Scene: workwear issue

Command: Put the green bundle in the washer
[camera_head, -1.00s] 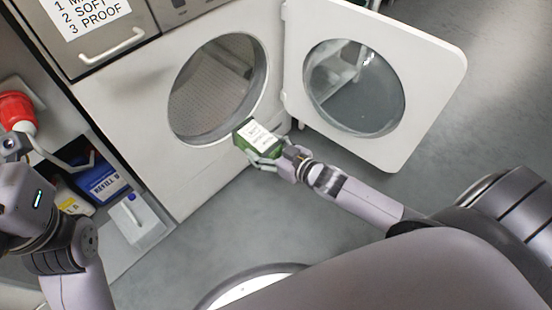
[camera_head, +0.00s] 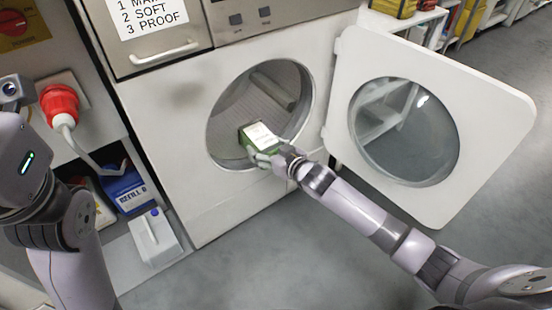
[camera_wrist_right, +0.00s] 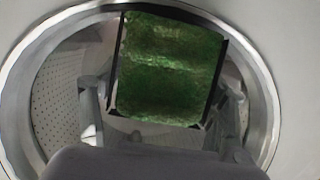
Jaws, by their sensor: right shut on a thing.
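The green bundle (camera_head: 257,138), with a white label on top, is held by my right gripper (camera_head: 267,153) at the lower part of the washer's round opening. In the right wrist view the green bundle (camera_wrist_right: 168,70) sits between the two fingers of my right gripper (camera_wrist_right: 163,115), with the metal rim of the opening around them. The washer (camera_head: 180,128) is white, and its door (camera_head: 350,60) stands wide open to the right. The drum (camera_head: 235,110) is perforated, with a bar-like rib inside. My left arm shows at the left edge; its fingers are out of view.
A red plug (camera_head: 60,100) with a grey cable is on the left wall. Below it a blue container (camera_head: 126,190) and a white container (camera_head: 154,238) stand beside the washer. Shelving with yellow and red items (camera_head: 462,22) is behind the door. The floor at right is clear.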

